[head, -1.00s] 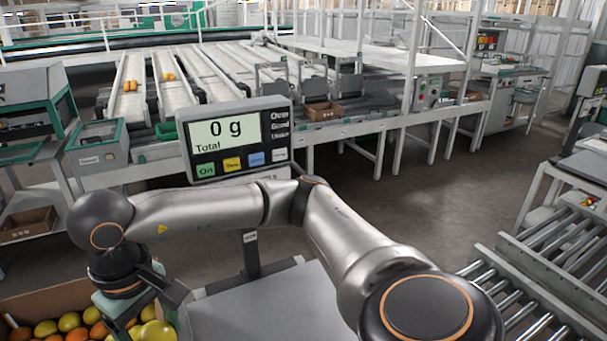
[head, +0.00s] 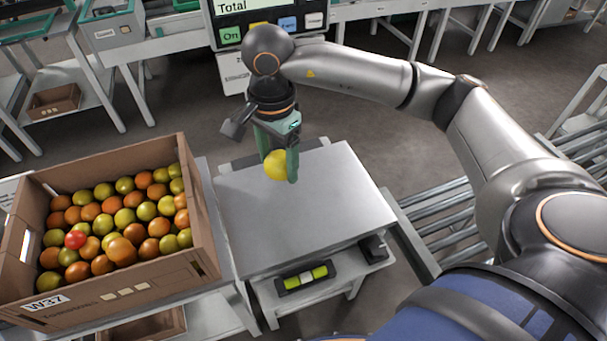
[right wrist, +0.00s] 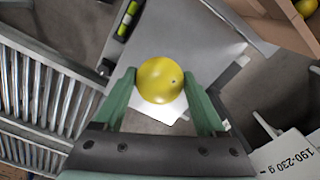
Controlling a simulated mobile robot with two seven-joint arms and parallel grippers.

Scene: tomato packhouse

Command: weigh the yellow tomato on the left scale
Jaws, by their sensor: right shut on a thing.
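My right gripper (head: 279,170) is shut on the yellow tomato (head: 276,165), pointing down over the grey weighing plate (head: 335,205) of the scale. In the right wrist view the tomato (right wrist: 159,80) sits between the two green fingers (right wrist: 160,88), with the plate (right wrist: 185,35) beyond it. The tomato looks held above the plate; the exact gap is hard to tell. The scale's display (head: 268,22) is cut off at the top of the head view, so its reading is hidden. My left gripper is not in view.
A cardboard box (head: 115,289) marked W37, full of orange and green-yellow tomatoes and one red one, stands left of the plate. A level vial (head: 306,278) sits below the plate's front edge. A roller conveyor (head: 440,215) runs to the right.

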